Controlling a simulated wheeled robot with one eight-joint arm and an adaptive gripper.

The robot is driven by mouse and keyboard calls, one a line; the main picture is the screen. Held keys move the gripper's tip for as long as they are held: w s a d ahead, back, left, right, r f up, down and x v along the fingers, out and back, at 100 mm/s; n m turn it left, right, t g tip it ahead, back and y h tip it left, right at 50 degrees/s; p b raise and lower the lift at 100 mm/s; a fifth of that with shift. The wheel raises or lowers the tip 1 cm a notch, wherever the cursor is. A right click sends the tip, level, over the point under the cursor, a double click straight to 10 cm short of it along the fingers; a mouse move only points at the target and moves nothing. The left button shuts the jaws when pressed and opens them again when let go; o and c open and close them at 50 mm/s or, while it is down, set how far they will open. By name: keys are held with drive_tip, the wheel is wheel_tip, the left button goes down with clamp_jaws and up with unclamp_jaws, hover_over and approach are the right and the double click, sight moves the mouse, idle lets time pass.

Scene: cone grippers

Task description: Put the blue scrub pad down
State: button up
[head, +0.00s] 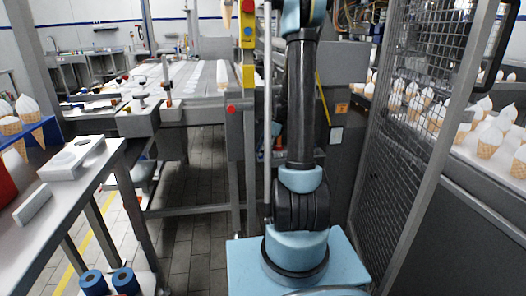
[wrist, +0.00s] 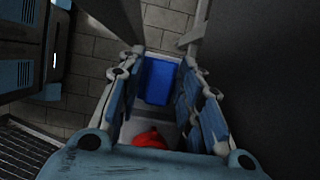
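My gripper (wrist: 162,58) shows in the wrist view, its two blue-grey fingers spread apart to the left and right. A plain blue rectangular block (wrist: 159,80), which looks like the blue scrub pad, shows between the fingers. Its right edge meets the right finger in the picture, and a narrow pale strip lies between its left edge and the left finger. I cannot tell whether the fingers press on it or it lies below them. In the head view my gripper is out of the picture, and I make out no scrub pad there.
A red rounded thing (wrist: 149,138) shows near the palm. Tiled floor (wrist: 92,50) lies below. In the head view a grey table (head: 88,188) at left bears a white block with round recesses (head: 75,158). A mesh fence (head: 408,130) stands at right, with cones beyond.

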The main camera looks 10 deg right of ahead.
drive_tip(key=o, duration=0.3)
drive_tip(key=shift+o, duration=0.2)
drive_tip(key=v, duration=1.1)
drive_tip(key=s+a+r+n+h, duration=0.1)
drive_tip(key=s+r+n, duration=0.1)
drive_tip(key=s, duration=0.3)
drive_tip(key=s+a+r+n, duration=0.2)
drive_tip(key=s, duration=0.3)
drive_tip(key=s+f+n+h, duration=0.1)
drive_tip(key=s+f+n, duration=0.2)
drive_tip(key=s, duration=0.5)
drive_tip(key=s+f+n+t+h, duration=0.1)
drive_tip(key=s+f+n, duration=0.1)
drive_tip(key=s+n, duration=0.4)
drive_tip(key=s+f+n+t+h, duration=0.1)
drive_tip(key=s+f+n, duration=0.2)
drive_tip(key=s, duration=0.7)
drive_tip(key=shift+s+a+f+n+h, duration=0.3)
drive_tip(key=shift+s+a+f+n, duration=0.15)
drive_tip(key=shift+n, duration=0.65)
